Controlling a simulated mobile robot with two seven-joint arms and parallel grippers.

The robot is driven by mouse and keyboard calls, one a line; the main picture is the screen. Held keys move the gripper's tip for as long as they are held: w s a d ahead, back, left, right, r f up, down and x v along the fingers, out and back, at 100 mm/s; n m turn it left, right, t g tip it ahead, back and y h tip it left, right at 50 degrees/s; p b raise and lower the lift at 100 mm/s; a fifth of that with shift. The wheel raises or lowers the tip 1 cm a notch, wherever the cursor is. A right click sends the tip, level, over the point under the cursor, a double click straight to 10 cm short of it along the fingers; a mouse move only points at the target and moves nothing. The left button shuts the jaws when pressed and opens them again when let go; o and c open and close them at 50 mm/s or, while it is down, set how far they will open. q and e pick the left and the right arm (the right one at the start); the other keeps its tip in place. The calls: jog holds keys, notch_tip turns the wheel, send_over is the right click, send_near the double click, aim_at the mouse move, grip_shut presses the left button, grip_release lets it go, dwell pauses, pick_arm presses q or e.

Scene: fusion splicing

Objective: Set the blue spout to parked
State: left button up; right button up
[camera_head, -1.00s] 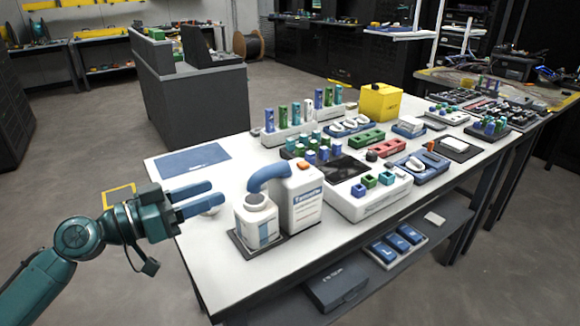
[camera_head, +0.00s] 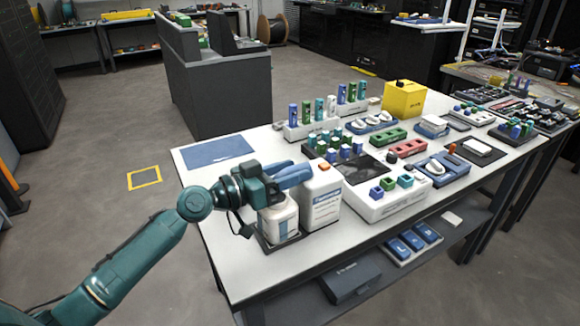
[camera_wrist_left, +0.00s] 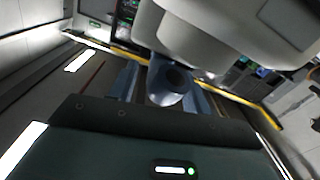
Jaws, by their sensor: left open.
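The blue spout (camera_wrist_left: 170,86) shows in the left wrist view with its dark round mouth toward the camera. My left gripper (camera_head: 296,174) is open, with one finger on each side of the spout; I cannot tell whether they touch it. In the head view the gripper covers most of the spout, and both are blue there. The white bottle (camera_head: 321,208) with an orange tab on top stands beside a smaller white jar (camera_head: 279,222), whose top my gripper hides. My right gripper is in neither view.
Bottle and jar stand on a dark tray (camera_head: 269,247) near the table's front left edge. A blue mat (camera_head: 219,150) lies behind. A white block with coloured cubes (camera_head: 385,206) stands to the right. The white tabletop (camera_head: 232,262) is bare at the left front corner.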

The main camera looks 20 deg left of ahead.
pick_arm(q)
jog(key=shift+w+d, duration=0.1)
jog(key=shift+d, duration=0.05)
grip_shut()
dwell(0.5)
